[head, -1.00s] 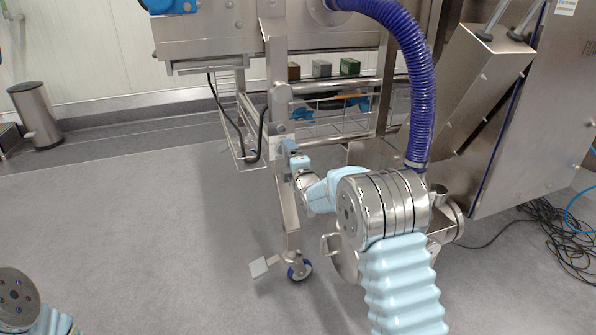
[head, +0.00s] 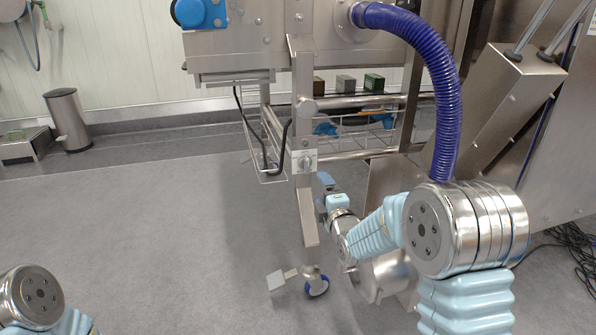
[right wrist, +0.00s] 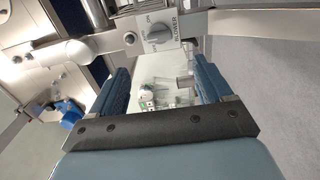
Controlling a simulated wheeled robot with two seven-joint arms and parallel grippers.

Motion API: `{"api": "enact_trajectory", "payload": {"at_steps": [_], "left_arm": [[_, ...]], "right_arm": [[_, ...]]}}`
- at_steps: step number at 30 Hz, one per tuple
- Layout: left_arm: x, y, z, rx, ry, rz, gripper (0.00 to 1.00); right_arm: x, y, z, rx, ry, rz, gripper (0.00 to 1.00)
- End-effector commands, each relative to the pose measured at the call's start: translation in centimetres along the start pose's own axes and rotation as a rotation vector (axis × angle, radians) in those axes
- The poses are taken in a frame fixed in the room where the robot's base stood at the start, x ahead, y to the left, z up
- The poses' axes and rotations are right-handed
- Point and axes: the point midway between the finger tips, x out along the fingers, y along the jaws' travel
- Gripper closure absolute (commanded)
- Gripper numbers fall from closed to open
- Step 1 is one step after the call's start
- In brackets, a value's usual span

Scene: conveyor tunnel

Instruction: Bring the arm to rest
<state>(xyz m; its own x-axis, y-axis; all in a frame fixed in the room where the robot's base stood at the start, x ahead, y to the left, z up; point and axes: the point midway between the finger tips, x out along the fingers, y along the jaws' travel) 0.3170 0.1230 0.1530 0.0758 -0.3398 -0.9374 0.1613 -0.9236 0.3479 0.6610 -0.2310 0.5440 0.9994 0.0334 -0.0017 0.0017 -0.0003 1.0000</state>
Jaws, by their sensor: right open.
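My right gripper (head: 323,184) is open, just below and right of a rotary switch (head: 307,161) on the steel frame post, apart from it. In the right wrist view the gripper (right wrist: 162,84) shows two blue fingers spread wide with nothing between them. The switch (right wrist: 156,36) lies beyond the fingertips there, with a grey knob and lettering that reads "ON" and "BLOWER". My right arm (head: 465,230) is bent, coming in from the lower right. Part of my left arm (head: 35,297) shows at the lower left; its gripper is out of view.
A blue ribbed hose (head: 430,70) hangs from the steel machine. A wire basket (head: 355,135) and several small blocks (head: 346,83) sit behind the post. A wheeled foot (head: 316,286) stands below. A bin (head: 68,118) is far left. Open floor (head: 150,220) lies left.

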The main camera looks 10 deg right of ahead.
Motion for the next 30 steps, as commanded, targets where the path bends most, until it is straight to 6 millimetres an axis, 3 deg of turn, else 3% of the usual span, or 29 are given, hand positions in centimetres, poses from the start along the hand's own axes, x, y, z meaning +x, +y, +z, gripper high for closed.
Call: {"api": "enact_trajectory", "payload": {"at_steps": [4,5,8,12,15,18,22,27,28,30], "left_arm": [[0.0,0.0,0.0,0.000,0.000,0.000,0.00],[0.0,0.0,0.0,0.000,0.000,0.000,0.00],[0.0,0.0,0.0,0.000,0.000,0.000,0.00],[0.0,0.0,0.0,0.000,0.000,0.000,0.00],[0.0,0.0,0.0,0.000,0.000,0.000,0.00],[0.0,0.0,0.0,0.000,0.000,0.000,0.00],[0.0,0.0,0.0,0.000,0.000,0.000,0.00],[0.0,0.0,0.0,0.000,0.000,0.000,0.00],[0.0,0.0,0.0,0.000,0.000,0.000,0.00],[-3.5,1.4,0.0,0.002,-0.002,0.000,0.00]], "right_arm": [[-0.3,-2.3,-0.1,0.061,-0.002,-0.057,0.21],[-0.5,-3.6,-0.2,0.095,-0.005,-0.088,0.21],[-2.0,-9.8,-0.7,0.276,-0.031,-0.245,0.21],[-7.0,-20.9,-2.0,0.636,-0.152,-0.544,0.21],[-12.2,-27.8,-3.5,0.902,-0.298,-0.751,0.21],[-17.8,-32.9,-5.4,1.137,-0.475,-0.931,0.21],[-24.8,-36.9,-8.0,1.382,-0.725,-1.116,0.21],[-33.5,-39.2,-11.6,1.625,-1.090,-1.311,0.21],[-35.0,-39.3,-12.3,1.660,-1.161,-1.341,0.21],[-34.3,-35.4,-12.2,1.653,-1.137,-1.326,0.21]]}}
